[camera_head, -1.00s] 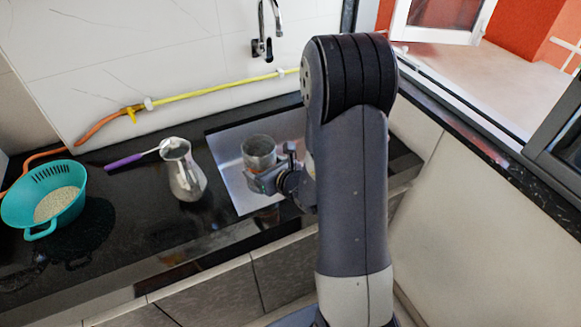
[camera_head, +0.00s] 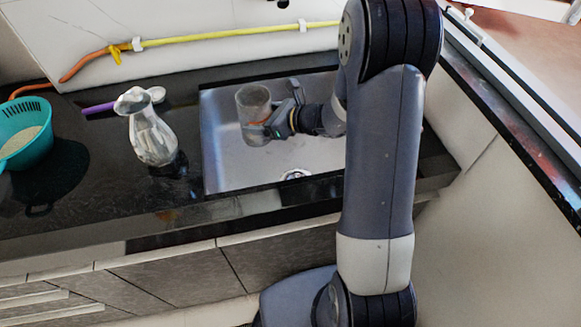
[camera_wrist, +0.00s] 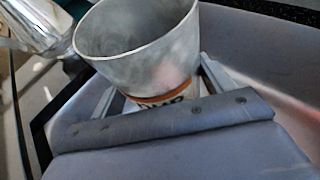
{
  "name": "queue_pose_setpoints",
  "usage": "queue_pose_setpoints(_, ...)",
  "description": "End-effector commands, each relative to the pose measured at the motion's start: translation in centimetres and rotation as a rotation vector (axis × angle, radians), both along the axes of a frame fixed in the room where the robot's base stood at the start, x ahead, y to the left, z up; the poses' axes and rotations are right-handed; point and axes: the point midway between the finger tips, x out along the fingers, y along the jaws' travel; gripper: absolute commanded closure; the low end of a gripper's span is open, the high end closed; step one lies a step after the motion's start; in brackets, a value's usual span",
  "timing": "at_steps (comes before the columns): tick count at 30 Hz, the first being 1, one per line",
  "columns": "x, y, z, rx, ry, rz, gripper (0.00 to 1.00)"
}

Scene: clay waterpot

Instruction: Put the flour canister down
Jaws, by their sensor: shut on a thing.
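The flour canister (camera_head: 254,106) is a grey metal cylinder with an open top and an orange band low on its side. My gripper (camera_head: 272,127) is shut on it and holds it upright or slightly tilted over the left part of the sink. In the wrist view the canister (camera_wrist: 135,45) stands between the two fingers, with part of a dark label showing below the orange band. Whether its base touches the sink floor is hidden.
The steel sink (camera_head: 235,170) has free room around its drain. A shiny metal jug (camera_head: 152,135) stands on the black counter (camera_head: 100,205) left of the sink. A teal colander (camera_head: 25,138) with pale grains is at the far left. A yellow hose (camera_head: 230,35) runs along the wall.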

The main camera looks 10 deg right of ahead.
Motion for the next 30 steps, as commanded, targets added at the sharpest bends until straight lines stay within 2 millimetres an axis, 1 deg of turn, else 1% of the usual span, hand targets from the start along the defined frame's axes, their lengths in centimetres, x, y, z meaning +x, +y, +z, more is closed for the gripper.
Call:
queue_pose_setpoints(1, 0.1, 0.5, -1.6, 0.001, -0.005, 0.044, 0.67)
queue_pose_setpoints(3, 0.0, 1.1, -2.6, 0.000, -0.005, 0.099, 0.67)
queue_pose_setpoints(6, -0.2, 1.6, -3.7, 0.001, -0.004, 0.160, 0.67)
queue_pose_setpoints(10, -0.4, 2.0, -4.5, 0.000, -0.004, 0.210, 0.67)
queue_pose_setpoints(14, -0.5, 2.1, -5.6, 0.001, -0.001, 0.229, 0.67)
queue_pose_setpoints(18, -0.6, 2.1, -8.2, 0.002, 0.001, 0.232, 0.67)
queue_pose_setpoints(21, -0.6, 2.1, -9.8, 0.001, -0.001, 0.230, 0.67)
queue_pose_setpoints(24, -0.5, 2.1, -10.7, 0.001, -0.003, 0.231, 0.67)
queue_pose_setpoints(28, -0.5, 2.1, -11.4, 0.001, -0.002, 0.230, 0.67)
queue_pose_setpoints(30, -0.6, 2.1, -12.2, 0.002, -0.002, 0.230, 0.67)
